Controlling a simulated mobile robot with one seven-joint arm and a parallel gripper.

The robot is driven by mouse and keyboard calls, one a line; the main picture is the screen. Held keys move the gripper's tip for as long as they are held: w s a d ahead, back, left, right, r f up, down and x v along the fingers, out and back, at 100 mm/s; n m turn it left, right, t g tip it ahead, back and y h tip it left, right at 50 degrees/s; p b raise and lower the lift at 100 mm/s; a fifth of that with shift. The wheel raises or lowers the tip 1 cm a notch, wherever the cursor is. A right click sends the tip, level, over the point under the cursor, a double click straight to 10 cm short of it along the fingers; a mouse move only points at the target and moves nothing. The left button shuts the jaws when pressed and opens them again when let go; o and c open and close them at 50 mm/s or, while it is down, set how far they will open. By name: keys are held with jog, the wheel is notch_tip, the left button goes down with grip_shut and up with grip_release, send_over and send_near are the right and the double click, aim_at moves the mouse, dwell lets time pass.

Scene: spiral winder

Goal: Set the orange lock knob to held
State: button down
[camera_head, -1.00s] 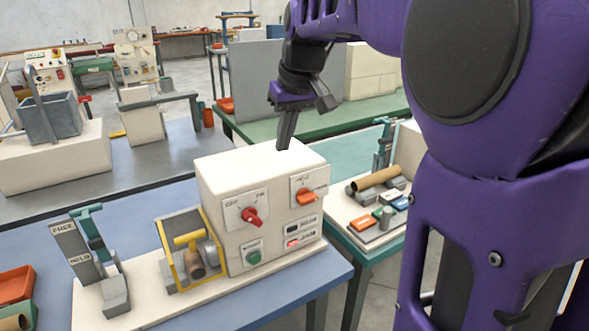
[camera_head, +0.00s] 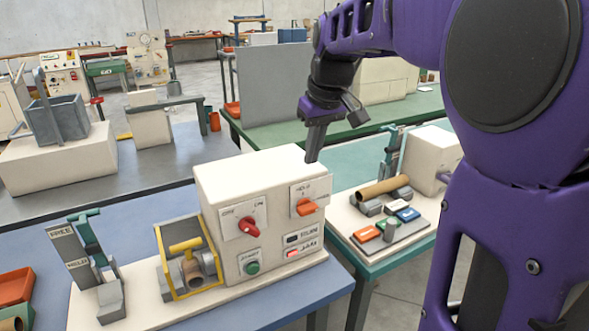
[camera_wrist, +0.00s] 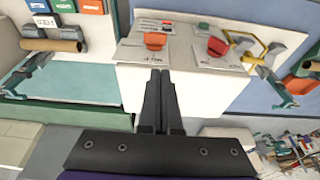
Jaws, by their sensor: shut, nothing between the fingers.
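The orange lock knob (camera_head: 307,207) is on a small white plate at the upper right of the cream control box's front. Small lettering is above it, too blurred to read surely. Its handle looks roughly sideways in the head view; its exact setting is unclear. The knob also shows in the wrist view (camera_wrist: 155,40), above and beyond my fingertips. My gripper (camera_head: 312,158) is shut and empty, pointing down by the box's top right rear edge, apart from the knob. Its fingers also show in the wrist view (camera_wrist: 160,75).
The control box (camera_head: 250,172) also carries a red knob (camera_head: 248,226), a green button (camera_head: 252,268) and two small indicators. A yellow-framed roller unit (camera_head: 190,262) and a grey-teal lever (camera_head: 90,240) stand left. A teal table (camera_head: 345,180) with a cardboard tube (camera_head: 384,187) is right.

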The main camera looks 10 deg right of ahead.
aim_at(302, 208)
jog(key=x, duration=0.4)
jog(key=b+x, duration=0.1)
jog(key=x, duration=0.3)
jog(key=s+x, duration=0.1)
jog(key=x, duration=0.4)
jog(key=shift+d+f, duration=0.2)
jog(key=shift+a+b, duration=0.1)
jog(key=shift+b, duration=0.3)
jog(key=shift+s+h, duration=0.1)
jog(key=shift+h, duration=0.2)
